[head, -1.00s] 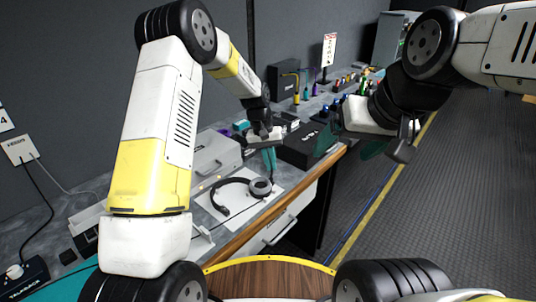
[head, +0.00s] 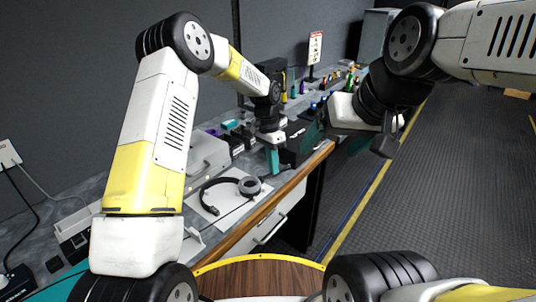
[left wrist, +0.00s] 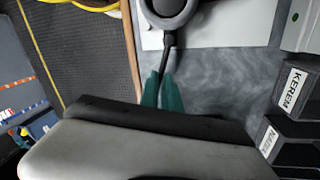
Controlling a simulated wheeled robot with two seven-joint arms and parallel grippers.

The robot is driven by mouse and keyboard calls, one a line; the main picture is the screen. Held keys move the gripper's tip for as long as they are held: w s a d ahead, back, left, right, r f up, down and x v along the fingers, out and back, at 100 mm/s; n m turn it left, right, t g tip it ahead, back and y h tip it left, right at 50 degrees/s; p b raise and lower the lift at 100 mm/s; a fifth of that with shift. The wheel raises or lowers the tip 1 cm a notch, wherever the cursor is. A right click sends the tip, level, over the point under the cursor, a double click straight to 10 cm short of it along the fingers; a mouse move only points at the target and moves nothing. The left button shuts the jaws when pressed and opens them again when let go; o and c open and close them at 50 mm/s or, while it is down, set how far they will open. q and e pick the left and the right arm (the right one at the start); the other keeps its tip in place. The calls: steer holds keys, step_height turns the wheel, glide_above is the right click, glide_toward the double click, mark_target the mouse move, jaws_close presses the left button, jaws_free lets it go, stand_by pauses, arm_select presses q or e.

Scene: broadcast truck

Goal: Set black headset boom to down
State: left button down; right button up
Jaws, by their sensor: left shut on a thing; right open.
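The black headset (head: 207,196) lies on a white sheet on the counter, its grey-rimmed ear cup (head: 249,186) on the right. In the left wrist view the ear cup (left wrist: 168,8) is at the top, and the dark thin boom (left wrist: 168,48) runs from it down between my teal fingertips. My left gripper (head: 272,160) is just beyond the ear cup; it also shows in the left wrist view (left wrist: 162,92), shut on the boom. The boom's far end is hidden by the fingers. My right gripper (head: 338,143) is open and empty, away to the right over the aisle side.
The white sheet (head: 212,208) lies near the counter's wooden front edge (head: 250,222). A grey case (head: 208,155) stands behind the headset. Dark boxes (left wrist: 290,90) with name labels stand near my left gripper. The ribbed floor (head: 440,190) to the right is clear.

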arm_select(q)
steer(key=shift+s+d+m, duration=0.25)
steer(key=shift+s+m, duration=0.2)
steer(key=shift+m, duration=0.65)
steer(key=shift+s+y, duration=0.1)
steer(key=shift+y, duration=0.2)
steer(key=c, duration=1.5)
jaws_free()
steer(key=shift+c, duration=0.2)
step_height(320, 180, up, 8)
steer(key=w, duration=0.1)
steer(key=shift+w+a+f, duration=0.2)
steer(key=shift+w, duration=0.05)
